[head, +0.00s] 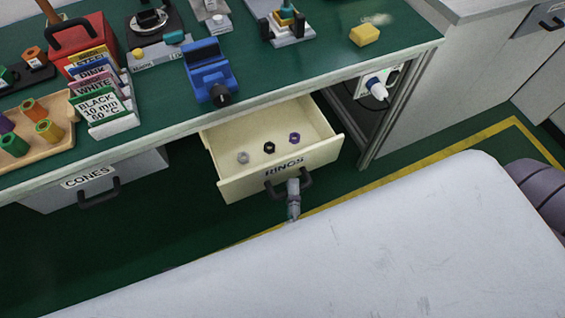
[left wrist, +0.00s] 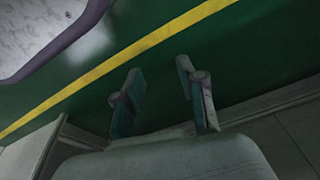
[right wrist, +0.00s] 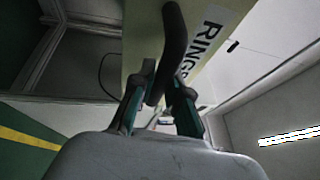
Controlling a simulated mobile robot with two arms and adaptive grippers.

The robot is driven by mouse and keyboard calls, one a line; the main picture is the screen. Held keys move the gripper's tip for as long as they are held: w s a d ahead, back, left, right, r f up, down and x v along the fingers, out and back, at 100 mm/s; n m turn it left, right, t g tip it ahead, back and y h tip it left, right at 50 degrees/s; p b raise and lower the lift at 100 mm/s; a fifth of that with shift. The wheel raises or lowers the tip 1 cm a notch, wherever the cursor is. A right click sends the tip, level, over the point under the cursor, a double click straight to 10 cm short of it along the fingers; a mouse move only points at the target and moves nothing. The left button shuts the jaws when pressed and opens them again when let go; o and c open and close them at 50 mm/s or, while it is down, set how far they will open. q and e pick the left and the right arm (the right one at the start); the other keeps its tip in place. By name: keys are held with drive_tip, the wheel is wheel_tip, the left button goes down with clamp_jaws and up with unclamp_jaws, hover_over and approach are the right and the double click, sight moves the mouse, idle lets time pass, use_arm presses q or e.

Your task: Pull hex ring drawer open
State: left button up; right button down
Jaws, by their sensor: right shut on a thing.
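The cream drawer labelled RINGS (head: 238,188) stands pulled out from under the green bench. A grey, a black and a purple hex ring lie apart on its floor. Its dark handle (head: 307,180) is on the front face. My right gripper (head: 293,184) is at this handle. In the right wrist view its fingers (right wrist: 160,82) are shut around the handle bar (right wrist: 174,45), with the drawer front behind. My left gripper (left wrist: 157,92) shows only in the left wrist view, fingers apart and empty, above the green floor.
The green bench top (head: 300,66) carries a blue vise-like device (head: 209,72), a card stand (head: 112,119), a wooden tray (head: 62,150) and a yellow block (head: 365,35). A shut CONES drawer (head: 130,182) is at the left. A bench leg (head: 395,112) stands right of the open drawer.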

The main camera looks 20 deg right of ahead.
use_arm(q)
drive_tip(key=shift+s+f, duration=0.35)
drive_tip(key=shift+f, duration=0.55)
use_arm(e)
drive_tip(key=shift+s+d, duration=0.1)
drive_tip(key=shift+s, duration=2.55)
drive_tip(key=c, duration=1.1)
unclamp_jaws()
drive_tip(key=shift+c, duration=0.2)
drive_tip(key=shift+r, duration=0.1)
